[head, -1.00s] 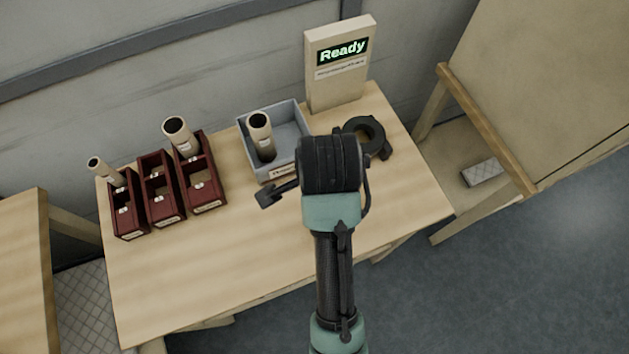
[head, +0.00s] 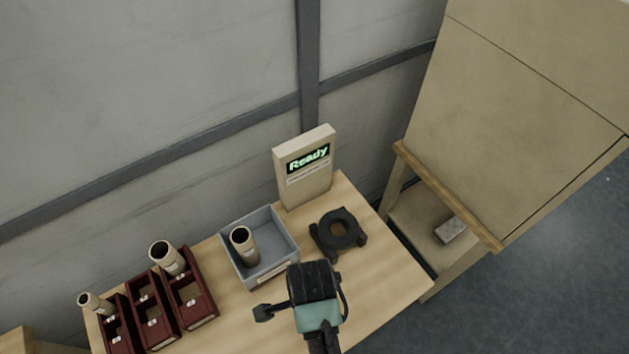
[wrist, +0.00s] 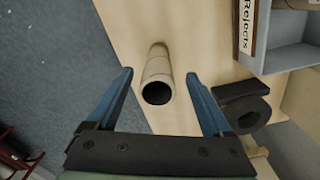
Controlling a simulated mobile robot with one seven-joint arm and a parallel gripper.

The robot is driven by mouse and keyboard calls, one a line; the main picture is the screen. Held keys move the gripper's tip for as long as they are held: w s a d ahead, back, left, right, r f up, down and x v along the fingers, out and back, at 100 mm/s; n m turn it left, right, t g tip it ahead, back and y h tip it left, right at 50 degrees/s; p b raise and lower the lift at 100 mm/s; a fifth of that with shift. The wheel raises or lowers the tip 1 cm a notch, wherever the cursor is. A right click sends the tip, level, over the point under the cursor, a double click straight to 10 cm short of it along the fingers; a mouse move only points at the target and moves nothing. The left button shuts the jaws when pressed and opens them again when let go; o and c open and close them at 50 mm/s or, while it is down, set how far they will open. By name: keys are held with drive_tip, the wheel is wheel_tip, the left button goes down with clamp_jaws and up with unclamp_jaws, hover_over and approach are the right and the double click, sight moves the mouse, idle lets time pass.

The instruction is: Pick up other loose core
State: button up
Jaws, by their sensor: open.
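The loose core (wrist: 157,73) is a pale beige tube on the wooden table in the wrist view. Its dark open end faces the camera, and it appears to stand upright. My gripper (wrist: 160,76) is open, with one blue finger on each side of the core and visible gaps to both. In the head view my dark wrist (head: 314,283) is over the table front and hides the fingers and this core. Another core (head: 243,245) stands in the grey tray (head: 287,222), whose label reads Rejects in the wrist view (wrist: 248,25).
Red holders (head: 199,310) at the left carry a wide core (head: 166,259) and a thin core (head: 96,303). A black ring fixture (head: 322,240) sits right of the tray. A Ready display (head: 305,185) stands behind. A tall beige cabinet (head: 500,110) is at the right.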

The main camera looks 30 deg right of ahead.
drive_tip(key=shift+s+d+f+p, duration=0.1)
drive_tip(key=shift+f+p, duration=0.15)
drive_tip(key=shift+f, duration=1.1)
drive_tip(key=shift+s+d+f+p, duration=0.1)
drive_tip(key=shift+f+p, duration=0.1)
drive_tip(key=shift+f, duration=1.15)
clamp_jaws()
